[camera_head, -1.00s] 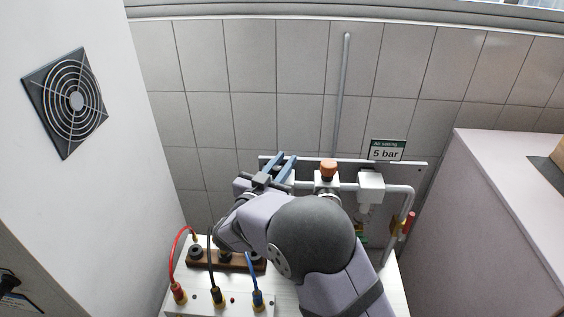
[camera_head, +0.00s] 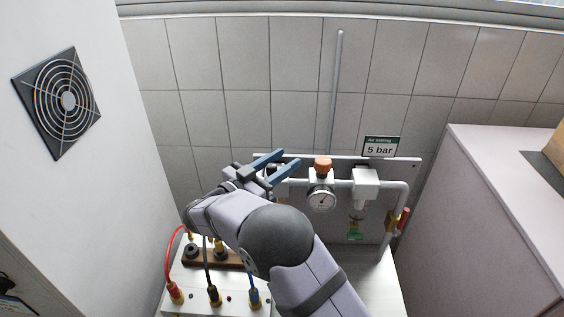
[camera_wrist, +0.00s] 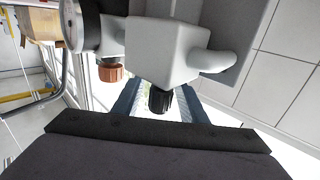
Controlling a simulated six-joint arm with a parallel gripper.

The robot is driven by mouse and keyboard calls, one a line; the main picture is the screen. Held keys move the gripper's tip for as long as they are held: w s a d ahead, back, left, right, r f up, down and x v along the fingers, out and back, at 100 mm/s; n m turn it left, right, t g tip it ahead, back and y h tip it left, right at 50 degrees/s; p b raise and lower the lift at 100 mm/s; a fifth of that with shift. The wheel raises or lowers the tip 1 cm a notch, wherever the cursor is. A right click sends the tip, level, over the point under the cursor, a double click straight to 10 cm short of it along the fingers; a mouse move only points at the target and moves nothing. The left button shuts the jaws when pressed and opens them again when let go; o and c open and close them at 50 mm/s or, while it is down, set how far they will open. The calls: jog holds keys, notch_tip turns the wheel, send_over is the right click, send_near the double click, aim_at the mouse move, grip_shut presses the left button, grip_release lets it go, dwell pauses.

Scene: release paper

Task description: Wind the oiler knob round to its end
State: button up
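In the wrist view, which shows the air unit upside down, a black knob (camera_wrist: 159,100) sticks out of a pale grey block (camera_wrist: 165,50). I take it as the oiler knob. My gripper (camera_wrist: 158,88) is open, with one blue finger on each side of the knob and gaps visible between. In the head view my gripper (camera_head: 290,157) is at the left end of the air unit, left of the orange knob (camera_head: 322,164).
A pressure gauge (camera_head: 322,200) sits under the orange knob. Right of it are another grey block (camera_head: 365,186) and a red-handled valve (camera_head: 404,219). A "5 bar" sign (camera_head: 381,147) stands above. Red, black and blue leads rise from a white panel (camera_head: 205,303) at lower left.

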aim_at(268, 171)
jog(key=shift+s+a+f+b, duration=0.1)
jog(key=shift+s+a+b, duration=0.2)
jog(key=b+v, duration=0.2)
jog(key=v, duration=0.3)
jog(key=shift+s+a+b, duration=0.1)
jog(key=shift+s+b, duration=0.05)
jog(key=shift+b, duration=0.15)
jog(key=shift+s+a, duration=0.35)
jog(key=shift+s, duration=0.05)
